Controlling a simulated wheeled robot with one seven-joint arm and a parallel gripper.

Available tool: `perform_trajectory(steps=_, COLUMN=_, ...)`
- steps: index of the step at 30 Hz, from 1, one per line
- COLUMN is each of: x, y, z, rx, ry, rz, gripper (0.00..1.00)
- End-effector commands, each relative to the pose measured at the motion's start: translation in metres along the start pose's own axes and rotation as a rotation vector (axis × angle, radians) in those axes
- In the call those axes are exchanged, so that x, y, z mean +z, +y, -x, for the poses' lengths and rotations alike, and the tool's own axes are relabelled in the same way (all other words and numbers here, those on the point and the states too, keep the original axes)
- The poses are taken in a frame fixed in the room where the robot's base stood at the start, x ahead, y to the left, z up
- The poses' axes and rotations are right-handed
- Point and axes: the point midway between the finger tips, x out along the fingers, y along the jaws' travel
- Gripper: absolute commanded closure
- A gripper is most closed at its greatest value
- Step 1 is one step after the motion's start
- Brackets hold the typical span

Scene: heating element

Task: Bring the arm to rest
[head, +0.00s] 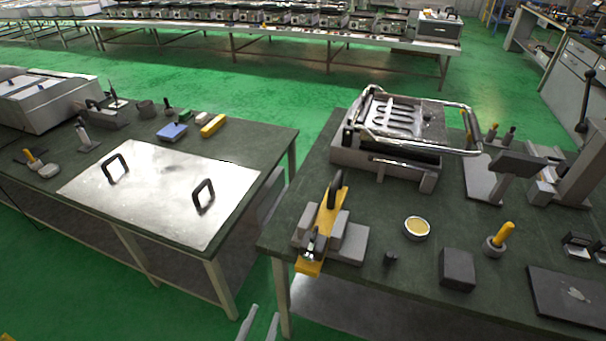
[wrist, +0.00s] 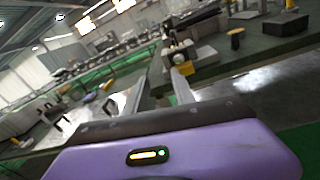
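My gripper (head: 260,322) shows at the bottom edge of the head view as two pale grey fingers pointing up, with a gap between them. It is in front of the gap between the two tables, near the right table's front left leg. In the wrist view its two fingers (wrist: 149,94) rise beyond the purple housing and stand apart. Nothing is seen between them. The rest of my arm is out of the head view. The heating element (head: 390,125), a metal frame with bars on a grey base, stands at the back of the right table, clear of my gripper.
The right table (head: 390,275) has a yellow clamp fixture (head: 322,230) near its left edge, a round tin (head: 417,228), a dark block (head: 457,269) and a laptop-like slab (head: 568,298). The left table bears a metal plate (head: 160,190) with two black handles. Green floor lies between.

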Motion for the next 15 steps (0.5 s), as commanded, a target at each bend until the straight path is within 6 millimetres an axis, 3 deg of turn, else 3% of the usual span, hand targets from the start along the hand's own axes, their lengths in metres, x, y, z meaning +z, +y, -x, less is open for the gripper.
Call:
perform_trajectory(steps=8, x=-0.021, y=0.036, z=0.003, rx=0.140, ry=0.195, rz=-0.348, gripper=0.69)
perform_trajectory(steps=15, x=-0.054, y=0.035, z=0.028, rx=0.169, ry=0.517, rz=-0.849, gripper=0.69)
